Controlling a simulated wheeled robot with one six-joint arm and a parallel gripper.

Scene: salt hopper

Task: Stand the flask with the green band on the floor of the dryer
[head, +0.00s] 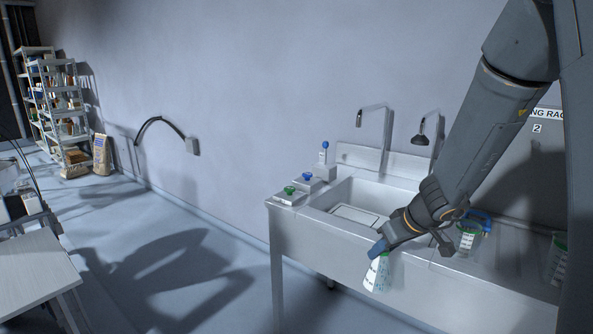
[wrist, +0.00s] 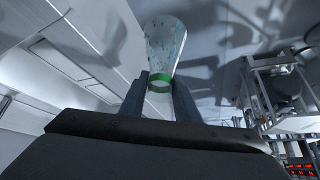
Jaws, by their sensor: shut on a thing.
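The flask with the green band (head: 377,275) hangs in my gripper (head: 378,250), in front of the sink's front edge in the head view. It is a pale conical flask with its wide base down and slightly tilted. In the wrist view the flask (wrist: 165,45) stands out between the two fingers of my gripper (wrist: 160,90), which close around its neck at the green band. The dryer cannot be made out in either view.
A metal sink unit (head: 300,230) stands against the wall with taps. Other glassware with green rims (head: 468,236) stands on its right part, near my arm. A shelf rack (head: 60,110) is at far left. The floor (head: 180,270) left of the sink is clear.

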